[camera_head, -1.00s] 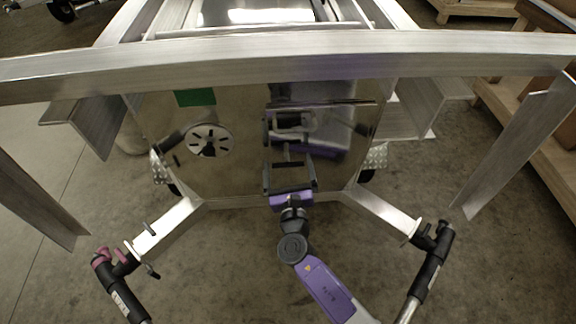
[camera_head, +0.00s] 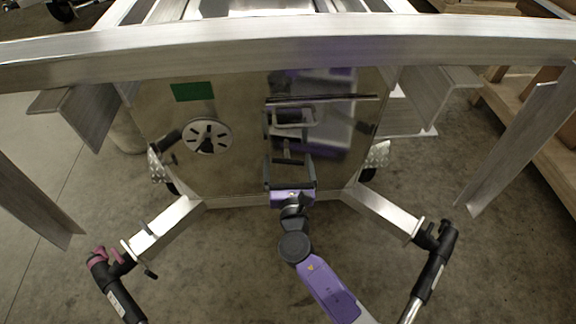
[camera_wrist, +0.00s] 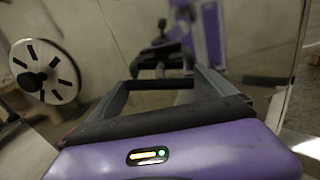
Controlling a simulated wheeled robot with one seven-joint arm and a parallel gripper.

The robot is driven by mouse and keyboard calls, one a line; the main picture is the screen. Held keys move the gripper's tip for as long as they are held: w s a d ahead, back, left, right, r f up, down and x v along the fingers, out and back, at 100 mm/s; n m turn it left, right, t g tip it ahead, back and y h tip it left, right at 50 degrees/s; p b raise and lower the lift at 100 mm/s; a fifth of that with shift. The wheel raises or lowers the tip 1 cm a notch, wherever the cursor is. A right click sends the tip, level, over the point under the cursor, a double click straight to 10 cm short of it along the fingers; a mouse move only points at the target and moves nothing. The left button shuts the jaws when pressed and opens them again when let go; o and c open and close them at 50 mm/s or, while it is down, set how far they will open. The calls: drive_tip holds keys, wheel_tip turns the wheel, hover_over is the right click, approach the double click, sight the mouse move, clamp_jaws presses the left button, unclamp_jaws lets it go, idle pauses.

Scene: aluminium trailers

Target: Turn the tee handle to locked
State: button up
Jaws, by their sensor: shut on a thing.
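The tee handle (camera_head: 288,161) is a dark bar lying roughly level on the shiny front panel of the trailer, right of the panel's middle. My gripper (camera_head: 289,170) is at the panel with one finger at each side of the bar, shut on it. In the wrist view the two dark fingers of my gripper (camera_wrist: 165,80) reach forward, with the dark tee handle (camera_wrist: 160,68) between them near the tips. The handle's stem and any lock marking are hidden or too small to read. The mirrored fingers behind blur the outline.
A pale slotted disc (camera_head: 206,136) with a black centre is on the panel to the left, below a green label (camera_head: 194,91). An aluminium beam (camera_head: 300,42) crosses above the panel. Sloping rails stand left and right. Wooden pallets (camera_head: 520,130) are at the right.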

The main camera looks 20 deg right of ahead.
drive_tip(key=m+b, duration=0.5)
drive_tip(key=m, duration=0.2)
drive_tip(key=shift+f+b, duration=0.2)
drive_tip(key=shift+b, duration=0.1)
drive_tip(key=m+b, duration=0.2)
drive_tip(key=m, duration=0.2)
drive_tip(key=shift+b, duration=0.35)
drive_tip(key=shift+r+m+b, duration=0.15)
drive_tip(key=shift+m+b, duration=1.25)
drive_tip(key=shift+m, duration=0.6)
drive_tip(key=o, duration=1)
drive_tip(key=v, duration=0.7)
drive_tip(key=shift+s+a, duration=0.1)
drive_tip(key=shift+s, duration=0.25)
